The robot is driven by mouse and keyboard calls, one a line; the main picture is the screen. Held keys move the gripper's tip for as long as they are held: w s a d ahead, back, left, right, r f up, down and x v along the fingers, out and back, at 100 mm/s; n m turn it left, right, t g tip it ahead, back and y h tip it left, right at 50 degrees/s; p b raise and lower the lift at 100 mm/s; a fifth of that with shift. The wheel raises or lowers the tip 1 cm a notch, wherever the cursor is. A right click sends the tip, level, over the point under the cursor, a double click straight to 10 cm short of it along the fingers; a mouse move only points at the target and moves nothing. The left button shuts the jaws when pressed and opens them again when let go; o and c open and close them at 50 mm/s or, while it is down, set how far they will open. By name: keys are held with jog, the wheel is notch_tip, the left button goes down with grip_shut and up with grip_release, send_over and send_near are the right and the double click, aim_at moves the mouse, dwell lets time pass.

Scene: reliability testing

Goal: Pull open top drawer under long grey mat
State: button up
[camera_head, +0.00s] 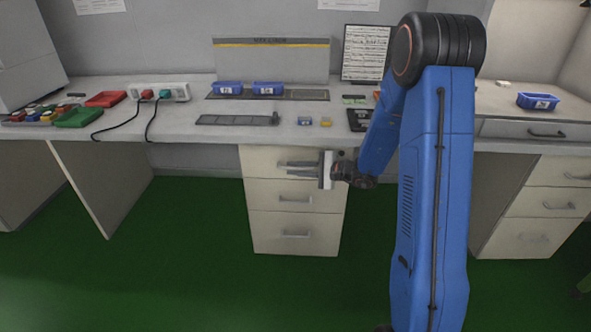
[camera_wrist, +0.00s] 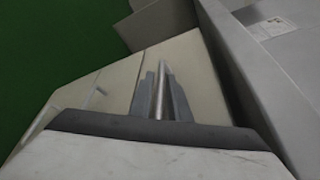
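The long grey mat (camera_head: 237,119) lies on the desk top near its front edge. Below it is a cream cabinet with stacked drawers. The top drawer (camera_head: 259,158) looks closed, its front in line with the drawers below. My gripper (camera_head: 288,168) reaches in from the right, in front of that drawer. In the wrist view my grey fingers (camera_wrist: 160,97) lie close on both sides of the bright metal handle (camera_wrist: 160,82) and seem shut on it. My wrist hides the right part of the drawer front.
Two lower drawers (camera_head: 293,198) (camera_head: 295,235) are under it. The desk's front edge (camera_wrist: 226,60) is close beside my gripper. Blue bins (camera_head: 228,88), a power strip (camera_head: 160,92) and coloured trays (camera_head: 106,99) stand on the desk. The green floor before the cabinet is clear.

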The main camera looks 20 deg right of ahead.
grip_shut()
dwell(1.3)
